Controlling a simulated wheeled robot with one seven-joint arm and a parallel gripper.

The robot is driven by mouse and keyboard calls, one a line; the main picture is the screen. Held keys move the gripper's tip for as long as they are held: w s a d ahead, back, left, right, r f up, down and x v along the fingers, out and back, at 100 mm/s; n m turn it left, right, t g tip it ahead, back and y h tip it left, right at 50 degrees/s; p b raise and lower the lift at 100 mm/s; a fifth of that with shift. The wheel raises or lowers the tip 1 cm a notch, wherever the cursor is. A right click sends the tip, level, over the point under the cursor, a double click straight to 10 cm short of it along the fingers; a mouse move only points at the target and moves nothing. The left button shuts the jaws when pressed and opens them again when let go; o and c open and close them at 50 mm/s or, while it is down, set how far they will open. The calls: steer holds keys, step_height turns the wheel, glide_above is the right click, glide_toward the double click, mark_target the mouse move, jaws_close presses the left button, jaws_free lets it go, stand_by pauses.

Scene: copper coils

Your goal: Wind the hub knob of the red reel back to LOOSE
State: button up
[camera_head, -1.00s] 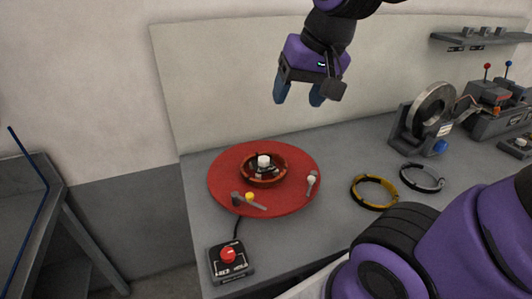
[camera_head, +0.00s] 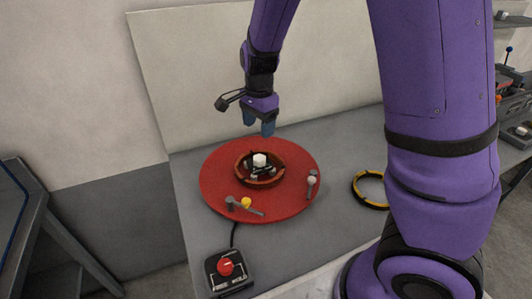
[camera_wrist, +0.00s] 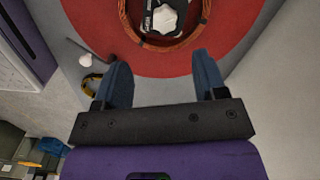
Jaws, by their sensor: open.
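The red reel (camera_head: 225,205) is a flat red disc on the grey bench, with a copper coil (camera_head: 242,175) around its middle. The white hub knob (camera_head: 260,160) stands at its centre on a dark plate; it also shows at the top of the wrist view (camera_wrist: 165,18), with small lettering I cannot read fully. My gripper (camera_head: 259,130) is open and empty, pointing down above the back part of the reel, apart from the knob. In the wrist view its two blue fingers (camera_wrist: 160,75) are spread, with the coil and knob beyond the tips.
On the reel are a grey lever with a yellow knob (camera_head: 246,202) and a white-tipped lever (camera_head: 311,181). A control box with a red knob (camera_head: 226,267) sits at the front left. A yellow-and-black ring (camera_head: 369,190) lies right of the reel. A panel (camera_head: 190,80) stands behind the bench.

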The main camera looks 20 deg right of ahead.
mark_target(259, 158)
steer(key=shift+m, duration=0.4)
steer(key=f, duration=0.8)
steer(key=w+f, duration=0.1)
steer(key=f, duration=0.3)
steer(key=shift+d+f, duration=0.2)
steer(key=shift+f, duration=0.05)
steer(key=c, duration=0.9)
